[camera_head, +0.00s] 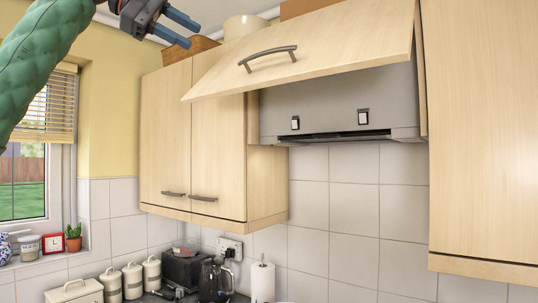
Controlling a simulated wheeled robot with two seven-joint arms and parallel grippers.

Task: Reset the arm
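My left gripper (192,35) is at the top left of the head view, raised near the ceiling. Its two blue-grey fingers are apart with nothing between them. My green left arm (40,60) comes in from the left edge, in front of the window. The gripper is above and to the left of a lifted cabinet door (320,48), with a gap in the picture between them. My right gripper does not show.
The lifted door juts out above a range hood (340,105). Shut wall cabinets (218,140) hang left of it, another (485,130) at right. Below are white canisters (132,281), a black kettle (214,280) and a paper towel roll (262,282). A cactus (73,238) stands by the window.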

